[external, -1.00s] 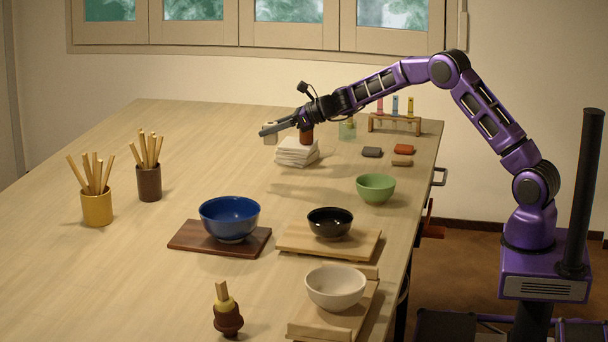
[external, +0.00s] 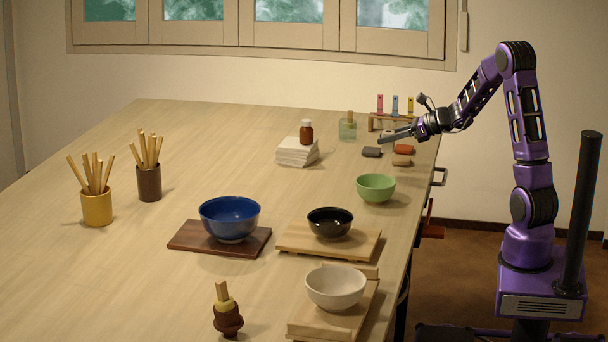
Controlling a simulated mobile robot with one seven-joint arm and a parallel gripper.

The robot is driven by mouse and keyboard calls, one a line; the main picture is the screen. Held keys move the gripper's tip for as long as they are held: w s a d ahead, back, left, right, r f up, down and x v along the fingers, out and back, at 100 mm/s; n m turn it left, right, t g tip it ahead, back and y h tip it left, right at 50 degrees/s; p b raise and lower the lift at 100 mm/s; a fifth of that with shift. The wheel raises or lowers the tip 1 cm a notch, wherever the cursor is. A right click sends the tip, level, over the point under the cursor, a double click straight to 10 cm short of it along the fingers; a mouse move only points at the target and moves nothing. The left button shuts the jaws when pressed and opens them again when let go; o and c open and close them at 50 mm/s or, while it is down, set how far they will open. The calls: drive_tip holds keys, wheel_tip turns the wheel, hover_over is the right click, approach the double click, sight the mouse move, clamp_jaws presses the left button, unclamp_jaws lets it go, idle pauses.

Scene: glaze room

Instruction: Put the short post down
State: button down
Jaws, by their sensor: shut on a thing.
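My gripper (external: 391,137) is over the far right part of the table, above the small blocks and in front of the test tube rack. It is shut on a small pale thing, which I take to be the short post (external: 392,132). The fingers hide most of it, so its shape and tilt cannot be made out. The gripper appears to be above the tabletop, but the exact gap cannot be told.
A dark grey block (external: 371,152), a red block (external: 403,149) and a tan block (external: 402,162) lie below the gripper. A rack (external: 372,124) with tubes and a glass jar (external: 347,131) stand behind. A brown bottle (external: 306,132) stands on white tiles (external: 294,154).

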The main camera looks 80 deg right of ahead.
drive_tip(key=shift+f+b, duration=0.7)
drive_tip(key=shift+f, duration=2.65)
drive_tip(key=shift+f, duration=0.1)
drive_tip(key=shift+f, duration=0.15)
drive_tip(key=shift+c, duration=2)
unclamp_jaws()
drive_tip(key=shift+r, duration=0.2)
drive_tip(key=shift+s+r, duration=0.1)
drive_tip(key=shift+r, duration=0.1)
drive_tip(key=p+v, duration=0.1)
drive_tip(key=v, duration=1)
drive_tip(key=shift+s+r+p, duration=0.1)
drive_tip(key=shift+s+p, duration=0.2)
drive_tip(key=shift+s, duration=0.05)
